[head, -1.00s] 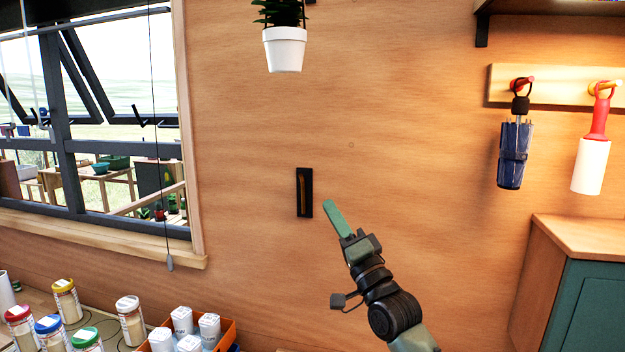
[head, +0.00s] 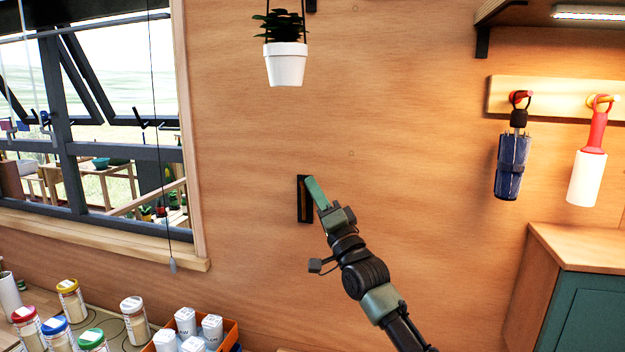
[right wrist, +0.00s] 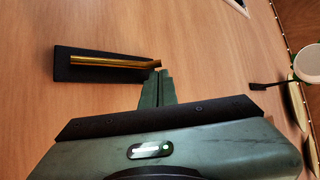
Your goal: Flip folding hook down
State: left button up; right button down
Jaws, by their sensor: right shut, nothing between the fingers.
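The folding hook (head: 302,205) is a narrow black plate with a brass bar, mounted upright on the wooden wall. In the right wrist view its black plate (right wrist: 72,72) shows with the brass bar (right wrist: 105,61) lying along it. The bar's end reaches slightly past the plate. My right gripper (head: 311,181) is at the hook's upper part and partly covers it. Its green fingers (right wrist: 160,82) are closed together, empty, right by the bar's end. I cannot tell whether they touch it. My left gripper is not in view.
A white potted plant (head: 286,65) hangs above the hook. The window (head: 90,150) is at left. Several jars (head: 75,300) and an orange box (head: 231,331) are below. An umbrella (head: 511,165) and lint roller (head: 588,175) hang at right. The wall around the hook is clear.

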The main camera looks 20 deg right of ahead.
jog(key=shift+w+a+r, duration=0.1)
jog(key=shift+w+r, duration=0.15)
jog(key=shift+w, duration=0.1)
